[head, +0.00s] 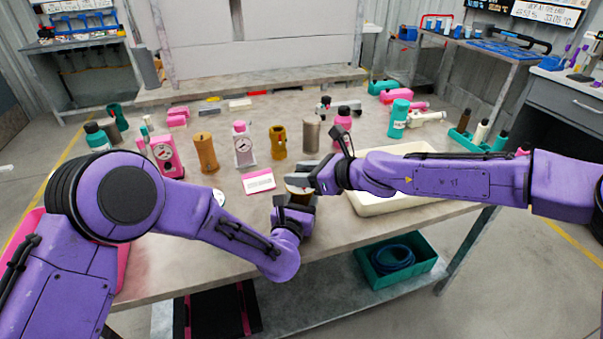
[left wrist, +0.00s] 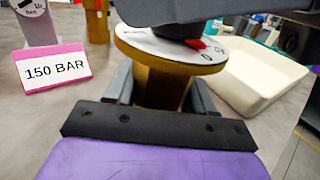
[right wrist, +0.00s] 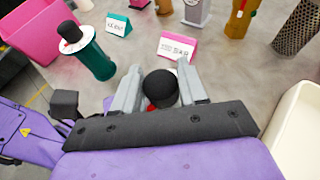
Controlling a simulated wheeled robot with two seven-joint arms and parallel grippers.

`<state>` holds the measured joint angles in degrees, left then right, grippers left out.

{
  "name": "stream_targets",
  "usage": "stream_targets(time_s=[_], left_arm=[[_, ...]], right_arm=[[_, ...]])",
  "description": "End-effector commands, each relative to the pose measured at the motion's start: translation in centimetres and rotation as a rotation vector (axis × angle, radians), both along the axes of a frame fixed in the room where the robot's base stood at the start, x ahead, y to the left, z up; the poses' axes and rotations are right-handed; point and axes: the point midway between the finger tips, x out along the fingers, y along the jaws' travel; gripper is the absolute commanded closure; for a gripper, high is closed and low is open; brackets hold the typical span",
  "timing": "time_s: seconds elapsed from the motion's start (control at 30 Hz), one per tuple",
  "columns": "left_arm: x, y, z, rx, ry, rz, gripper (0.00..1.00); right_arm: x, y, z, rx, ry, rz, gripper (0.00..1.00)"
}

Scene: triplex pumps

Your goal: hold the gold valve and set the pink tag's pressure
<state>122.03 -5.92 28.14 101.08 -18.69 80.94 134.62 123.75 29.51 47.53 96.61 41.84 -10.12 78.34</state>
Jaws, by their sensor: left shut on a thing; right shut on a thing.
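The gold valve (left wrist: 160,85) stands near the table's front edge, with a pale numbered dial (left wrist: 150,45) on top. My left gripper (left wrist: 160,95) is shut on its gold body from both sides. My right gripper (head: 302,179) comes from above and is shut on the black knob (right wrist: 161,88). A bit of red pointer (left wrist: 195,43) shows beside the knob; most of the dial and the pointed-at value are hidden by the right gripper. The pink tag (left wrist: 53,70) reads "150 BAR". It stands behind the valve, and also shows in the head view (head: 258,181).
A cream tray (left wrist: 250,75) stands close to the right of the valve, under my right arm. Behind are a grey gauge stand (head: 244,148), gold cylinders (head: 206,152) and a perforated metal cylinder (head: 311,134).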

Motion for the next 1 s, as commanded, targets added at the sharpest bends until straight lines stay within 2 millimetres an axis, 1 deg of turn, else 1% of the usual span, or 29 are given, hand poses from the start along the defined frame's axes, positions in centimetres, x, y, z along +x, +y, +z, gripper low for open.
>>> stream_targets(time_s=[0.17, 0.37, 0.57, 1.0], left_arm=[[0.02, 0.01, 0.07, 0.000, -0.001, 0.001, 0.93], [0.02, -0.01, 0.07, -0.001, -0.001, 0.000, 0.93], [0.00, -0.03, 0.06, -0.001, -0.001, 0.000, 0.93], [-0.04, -0.06, 0.04, 0.000, -0.001, -0.002, 0.93]], right_arm=[[0.11, -0.03, 0.06, 0.001, -0.002, 0.022, 0.89], [0.19, -0.01, 0.09, 0.000, -0.004, 0.113, 0.89], [0.23, -0.01, 0.03, 0.001, -0.003, 0.275, 0.89], [0.19, 0.11, 0.02, 0.004, 0.000, 0.681, 0.89]])
